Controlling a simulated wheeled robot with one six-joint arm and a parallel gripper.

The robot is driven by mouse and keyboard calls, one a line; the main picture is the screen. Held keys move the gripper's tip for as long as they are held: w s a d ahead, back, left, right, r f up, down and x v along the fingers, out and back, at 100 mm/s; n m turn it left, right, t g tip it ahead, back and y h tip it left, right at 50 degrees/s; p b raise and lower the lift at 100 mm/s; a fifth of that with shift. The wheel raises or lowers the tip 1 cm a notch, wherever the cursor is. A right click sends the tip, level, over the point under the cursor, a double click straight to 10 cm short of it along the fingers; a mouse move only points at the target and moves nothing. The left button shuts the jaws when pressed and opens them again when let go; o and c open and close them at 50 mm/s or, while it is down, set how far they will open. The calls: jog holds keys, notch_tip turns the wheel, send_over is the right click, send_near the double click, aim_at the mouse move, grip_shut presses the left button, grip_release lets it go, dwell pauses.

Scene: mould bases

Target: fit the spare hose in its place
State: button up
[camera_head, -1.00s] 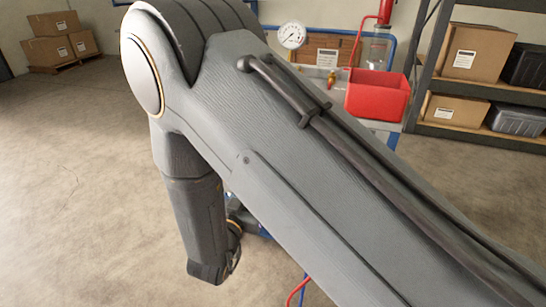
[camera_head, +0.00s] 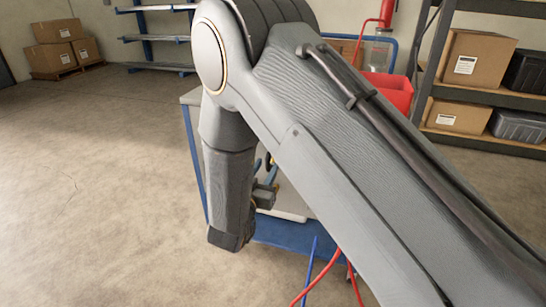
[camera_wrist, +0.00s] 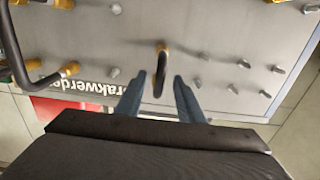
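In the wrist view my gripper (camera_wrist: 160,84) is open, with its two blue-grey fingers apart. A short dark hose-like piece with a brass end (camera_wrist: 161,70) stands between and just ahead of the fingertips, with a gap on each side. I cannot tell whether it is the spare hose. A bent black hose with brass ends (camera_wrist: 17,50) sits at the left on a grey metal plate (camera_wrist: 110,38). Several metal nipples stick out of the plate. In the head view my arm hides most of the work area, and my fingers cannot be made out clearly.
A blue-framed cart (camera_head: 190,150) stands behind my arm. A red bin (camera_head: 391,90) is at its back right. Red (camera_head: 320,276) and blue (camera_head: 309,270) lines hang in front. Shelves with boxes (camera_head: 478,58) stand at right. The floor at left is clear.

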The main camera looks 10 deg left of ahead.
grip_shut()
jog(key=shift+s, duration=0.2)
jog(key=shift+s+a+p, duration=0.2)
jog(key=shift+s+p, duration=0.95)
jog(key=shift+s, duration=1.15)
jog(key=shift+s, duration=0.1)
jog(key=shift+s+a+p, duration=0.2)
jog(key=shift+s+p, duration=1.1)
jog(key=shift+s, duration=1.6)
